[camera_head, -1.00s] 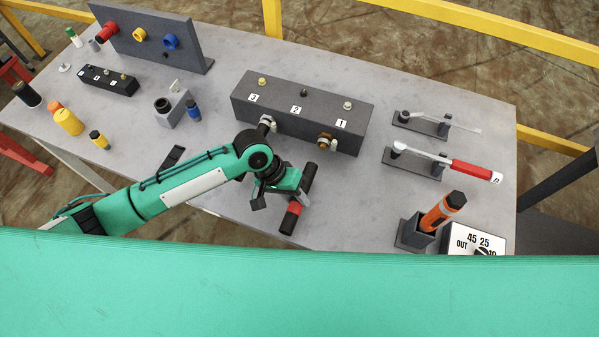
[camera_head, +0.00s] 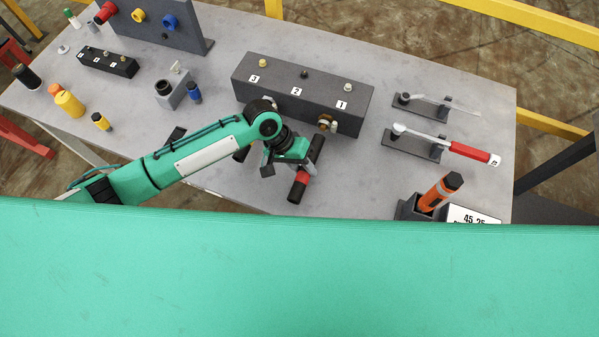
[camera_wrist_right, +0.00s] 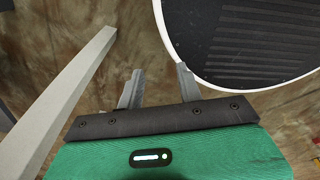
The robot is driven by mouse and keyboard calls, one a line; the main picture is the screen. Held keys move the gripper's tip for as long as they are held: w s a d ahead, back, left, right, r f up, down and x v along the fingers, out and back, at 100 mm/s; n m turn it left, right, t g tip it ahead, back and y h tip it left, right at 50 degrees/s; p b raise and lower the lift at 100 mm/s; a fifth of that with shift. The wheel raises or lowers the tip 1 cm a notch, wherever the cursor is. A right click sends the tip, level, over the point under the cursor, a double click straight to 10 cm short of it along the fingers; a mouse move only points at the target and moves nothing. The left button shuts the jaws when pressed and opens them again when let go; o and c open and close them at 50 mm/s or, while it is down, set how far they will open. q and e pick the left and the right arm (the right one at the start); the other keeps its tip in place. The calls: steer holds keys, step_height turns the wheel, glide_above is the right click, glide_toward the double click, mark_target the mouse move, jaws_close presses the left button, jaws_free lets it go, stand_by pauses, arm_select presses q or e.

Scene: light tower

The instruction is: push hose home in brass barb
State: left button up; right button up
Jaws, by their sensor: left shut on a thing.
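The brass barb (camera_head: 325,124) sticks out of the front of the grey block (camera_head: 300,87) below label 1, with a pale clamp around it. The hose (camera_head: 312,155) is a black tube with a red band. My left gripper (camera_head: 304,160) is shut on the hose, above the table's near side. The hose's far end is close to the barb and points at it; I cannot tell whether they touch. The gripper hides part of the hose. My right gripper (camera_wrist_right: 159,86) shows in the right wrist view, its two fingers apart with nothing between them, away from the block.
An orange tool (camera_head: 438,194) stands in a dark holder near the front edge. A small grey block (camera_head: 172,92) and bottles stand at left. In the right wrist view, a white-rimmed dark panel (camera_wrist_right: 245,40) is close beyond the fingers.

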arm_select(q)
steer(key=shift+w+d, duration=0.2)
steer(key=shift+w, duration=0.45)
arm_select(e)
steer(key=shift+s+a, duration=0.5)
steer(key=shift+s, duration=0.15)
steer(key=shift+w+d, duration=0.2)
steer(key=shift+d, duration=0.2)
arm_select(q)
steer(key=shift+r, duration=0.1)
arm_select(e)
steer(key=shift+r, duration=0.15)
arm_select(q)
steer(key=shift+p, duration=0.45)
arm_select(e)
steer(key=shift+r, duration=0.3)
steer(key=shift+a, duration=0.2)
steer(key=shift+r, duration=0.2)
arm_select(q)
steer(key=shift+p, duration=0.45)
arm_select(e)
steer(key=shift+r, duration=0.25)
